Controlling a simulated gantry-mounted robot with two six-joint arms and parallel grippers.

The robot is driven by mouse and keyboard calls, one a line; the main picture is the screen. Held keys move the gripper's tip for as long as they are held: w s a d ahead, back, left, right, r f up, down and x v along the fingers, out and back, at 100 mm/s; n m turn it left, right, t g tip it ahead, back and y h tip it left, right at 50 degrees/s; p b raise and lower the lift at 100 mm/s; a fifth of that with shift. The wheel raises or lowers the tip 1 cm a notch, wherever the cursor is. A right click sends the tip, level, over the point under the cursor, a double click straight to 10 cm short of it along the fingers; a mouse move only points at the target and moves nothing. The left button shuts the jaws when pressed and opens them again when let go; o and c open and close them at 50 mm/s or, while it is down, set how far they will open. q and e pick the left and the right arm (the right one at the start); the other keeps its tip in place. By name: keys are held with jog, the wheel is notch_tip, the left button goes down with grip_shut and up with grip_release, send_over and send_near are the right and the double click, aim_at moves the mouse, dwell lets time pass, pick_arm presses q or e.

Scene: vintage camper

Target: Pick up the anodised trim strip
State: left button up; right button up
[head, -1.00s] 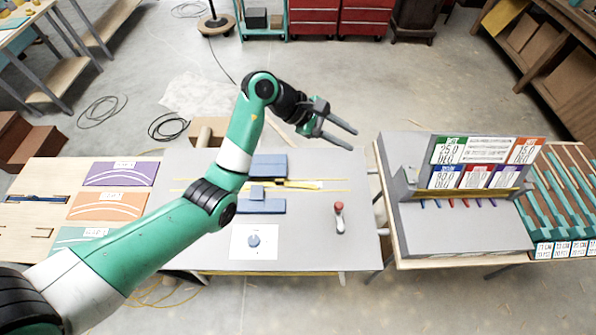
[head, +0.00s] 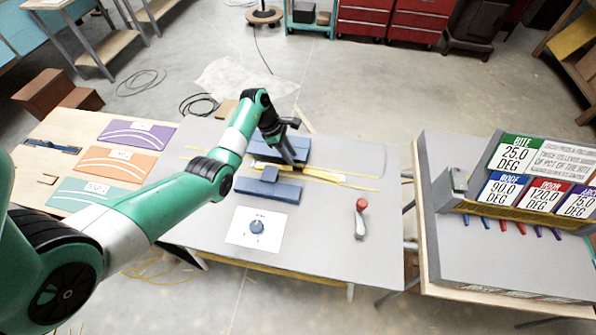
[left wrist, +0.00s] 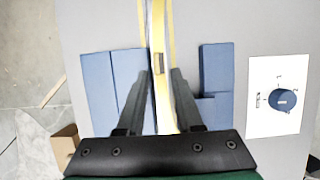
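The trim strip, a thin gold and pale bar (head: 325,174), lies across the grey bench between the blue blocks. It also shows in the left wrist view (left wrist: 161,30), running lengthwise between my fingers, with a small brown patch on it. My left gripper (head: 287,160) points down at the bench over the strip. In the left wrist view its two dark fingers (left wrist: 164,72) stand apart, one on each side of the strip. I cannot tell whether either finger touches it. The gripper hides part of the strip in the head view. My right gripper is not in view.
A blue front block (head: 262,188) and a back block (head: 262,149) flank the strip closely. A dial (head: 257,227) on a white card and a red-knobbed lever (head: 361,212) are nearer the front. A sign rack (head: 510,215) stands right, a wooden bench with coloured cards (head: 115,162) left.

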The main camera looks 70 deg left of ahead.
aim_at(299, 165)
pick_arm(q)
jog(key=b+x, duration=0.2)
jog(key=x, duration=0.3)
jog(key=shift+w+f, duration=0.1)
jog(key=shift+w, duration=0.2)
grip_shut()
